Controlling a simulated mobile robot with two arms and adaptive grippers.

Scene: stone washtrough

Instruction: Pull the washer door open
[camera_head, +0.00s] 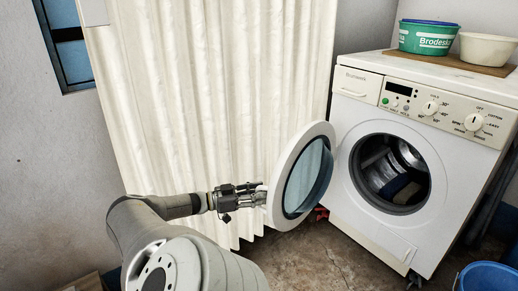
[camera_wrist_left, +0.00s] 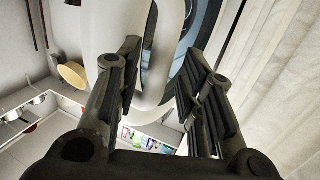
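The white washer (camera_head: 420,140) stands at the right. Its round door (camera_head: 281,176), a white ring with a dark glass, is swung wide out to the left of the drum opening (camera_head: 390,174). My left gripper (camera_head: 262,196) is at the near left edge of the door. The exact contact is partly hidden. My right gripper is in neither view.
A cream curtain (camera_head: 200,90) hangs behind my left arm and the door. A green tub (camera_head: 428,38) and a pale basin (camera_head: 487,49) stand on the washer. A blue bucket (camera_head: 488,277) stands at the lower right. Bare floor (camera_head: 325,258) lies below the door.

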